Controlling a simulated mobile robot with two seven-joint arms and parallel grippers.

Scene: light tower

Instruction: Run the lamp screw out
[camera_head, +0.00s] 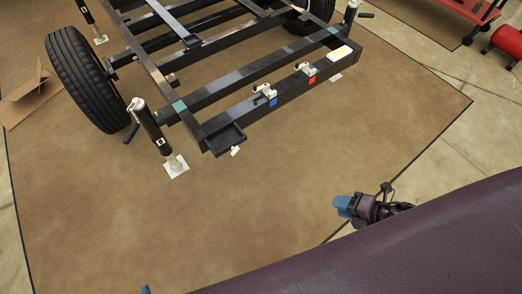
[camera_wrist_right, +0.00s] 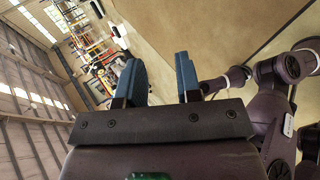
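The dark trailer frame (camera_head: 245,75) of the light tower stands on a brown mat in the head view. I cannot make out which part is the lamp screw. Two small pale latch-like fittings sit on its front beam, one above a blue mark (camera_head: 273,102) and one above a red mark (camera_head: 312,79). My right gripper (camera_head: 342,206) is over the mat's right side, well apart from the frame. In the right wrist view its two blue fingers (camera_wrist_right: 157,65) are apart with nothing between them. Only a blue tip (camera_head: 145,289), probably my left gripper, shows at the bottom edge.
A black wheel (camera_head: 88,80) and a jack leg (camera_head: 150,128) on a pale foot flank the frame's left side. Another jack (camera_head: 350,14) stands at the right corner. A red cart (camera_head: 470,10) and red cylinder (camera_head: 508,40) are at upper right. The mat's front (camera_head: 220,220) is clear.

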